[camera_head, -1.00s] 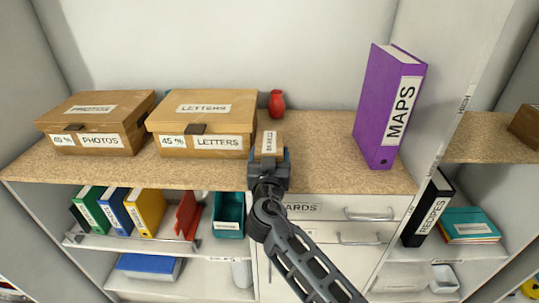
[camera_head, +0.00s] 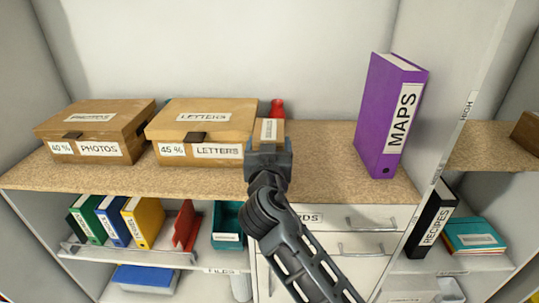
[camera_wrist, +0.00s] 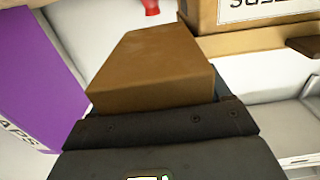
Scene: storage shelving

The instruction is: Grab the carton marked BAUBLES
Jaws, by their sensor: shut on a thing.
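A small brown carton (camera_head: 278,128) with a white label on top is at the end of my arm, right of the LETTERS box in the head view. The label's lettering is too small to read surely. My gripper (camera_head: 268,153) is shut on the carton's near end. In the wrist view the carton (camera_wrist: 150,65) stretches away from the dark jaws (camera_wrist: 155,122), its plain brown faces showing. It appears held above the wooden counter; the jaws hide its near end.
The LETTERS box (camera_head: 200,140) stands close left, with the PHOTOS box (camera_head: 95,140) beyond. A red vase (camera_head: 277,107) is partly hidden behind the carton. The purple MAPS binder (camera_head: 385,120) stands at right; bare counter (camera_head: 325,150) lies between.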

